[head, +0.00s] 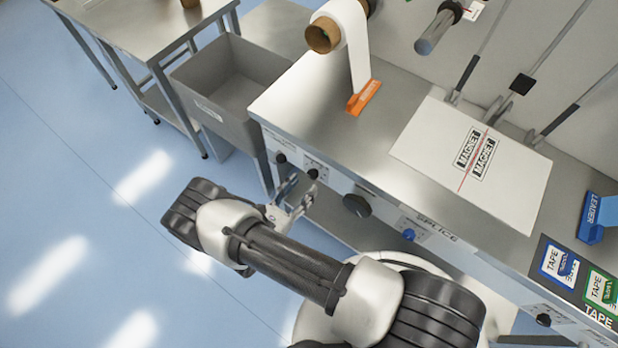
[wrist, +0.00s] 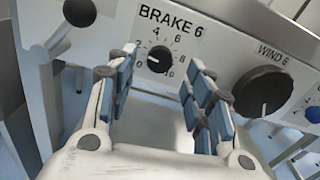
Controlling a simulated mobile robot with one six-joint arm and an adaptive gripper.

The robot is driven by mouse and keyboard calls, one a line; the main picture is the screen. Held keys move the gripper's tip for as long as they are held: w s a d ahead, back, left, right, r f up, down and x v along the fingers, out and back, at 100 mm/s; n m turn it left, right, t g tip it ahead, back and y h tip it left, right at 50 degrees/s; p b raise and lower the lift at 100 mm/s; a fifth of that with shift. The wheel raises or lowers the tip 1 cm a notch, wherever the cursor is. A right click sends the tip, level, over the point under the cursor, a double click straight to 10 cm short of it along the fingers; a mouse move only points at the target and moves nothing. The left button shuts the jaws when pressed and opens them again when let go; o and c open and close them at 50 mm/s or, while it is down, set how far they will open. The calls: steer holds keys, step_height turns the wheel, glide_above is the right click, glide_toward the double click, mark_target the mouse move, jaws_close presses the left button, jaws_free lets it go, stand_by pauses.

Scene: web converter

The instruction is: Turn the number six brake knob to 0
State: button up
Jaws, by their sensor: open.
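The number six brake knob (wrist: 159,60) is small, round and black, on a white dial plate marked BRAKE 6 with numbers from 0 to 10. A pale mark on it seems to point left, near 2; its exact setting is hard to read. In the head view the knob (head: 312,174) is on the machine's front panel, just beyond my fingertips. My gripper (wrist: 160,82) is open and empty, its blue-padded fingers spread left and right of the knob in the picture. I see no contact with it.
A large black WIND 6 knob (wrist: 263,92) is to the right, with a blue knob (wrist: 312,114) beyond. Another black knob (wrist: 80,12) is at the upper left. A grey bin (head: 225,85) stands left of the machine. The floor at left is clear.

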mark_target(311, 177)
steer(key=shift+x, duration=2.2)
steer(key=c, duration=1)
steer(key=shift+c, duration=0.2)
steer(key=shift+n+b, duration=0.3)
steer(key=shift+b, duration=0.1)
steer(key=n+b, duration=0.2)
steer(key=n, duration=0.2)
steer(key=shift+f+n, duration=0.1)
steer(key=shift+n, duration=0.2)
steer(key=n+b, duration=0.2)
steer(key=n, duration=0.3)
steer(key=shift+n, duration=0.3)
